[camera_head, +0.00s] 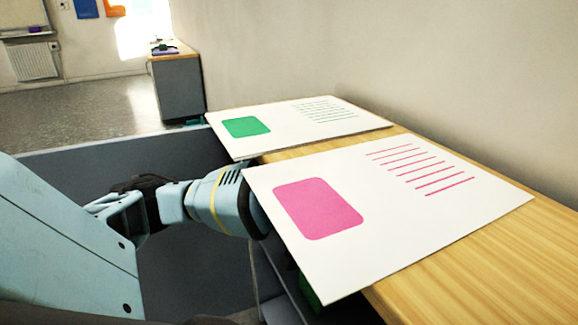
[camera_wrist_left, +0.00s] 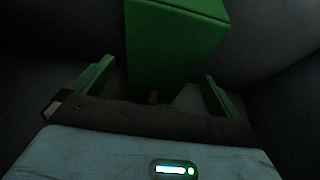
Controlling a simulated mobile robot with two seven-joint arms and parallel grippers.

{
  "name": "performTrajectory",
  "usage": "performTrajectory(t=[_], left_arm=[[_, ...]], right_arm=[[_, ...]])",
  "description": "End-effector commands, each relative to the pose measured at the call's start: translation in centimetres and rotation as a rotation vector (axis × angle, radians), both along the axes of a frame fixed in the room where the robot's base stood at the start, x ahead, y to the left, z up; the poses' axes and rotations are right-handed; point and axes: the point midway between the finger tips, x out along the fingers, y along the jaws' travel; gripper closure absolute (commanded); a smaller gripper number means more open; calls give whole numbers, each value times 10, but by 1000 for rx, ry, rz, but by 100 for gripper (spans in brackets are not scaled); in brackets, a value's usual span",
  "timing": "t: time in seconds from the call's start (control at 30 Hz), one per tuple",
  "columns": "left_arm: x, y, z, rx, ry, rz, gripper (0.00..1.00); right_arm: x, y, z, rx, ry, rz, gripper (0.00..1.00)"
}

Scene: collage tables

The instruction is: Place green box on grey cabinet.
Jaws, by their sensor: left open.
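The green box (camera_wrist_left: 177,40) fills the upper middle of the left wrist view. It stands between and beyond the fingers of my left gripper (camera_wrist_left: 158,75), which is open with a gap visible on each side. In the head view only a small dark green piece (camera_head: 310,289) shows below the pink-marked board; it is probably the box. There my left gripper is hidden by that board. A grey cabinet (camera_head: 181,90) with a wooden top stands far off at the back left. My right gripper is not in view.
Two white boards, one with a pink patch (camera_head: 318,207) and one with a green patch (camera_head: 246,127), lie on a wooden tabletop (camera_head: 480,270) and overhang its left edge. My left arm passes under the near board. Small dark items (camera_head: 163,48) are on the cabinet. Floor (camera_head: 75,100) is open at left.

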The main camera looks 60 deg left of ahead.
Motion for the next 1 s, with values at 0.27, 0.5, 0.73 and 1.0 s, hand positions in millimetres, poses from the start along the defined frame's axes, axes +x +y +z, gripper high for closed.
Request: performTrajectory(t=[0.27, 0.5, 0.73, 1.0], left_arm=[[-50, 5, -4, 6, 13, -2, 0], [-84, 7, -4, 7, 12, -3, 0], [-106, 9, -4, 4, 11, -1, 0], [-115, 8, -5, 0, 9, -1, 0]], right_arm=[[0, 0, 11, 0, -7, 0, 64], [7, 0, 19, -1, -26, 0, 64], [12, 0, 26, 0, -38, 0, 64], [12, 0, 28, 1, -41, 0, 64]])
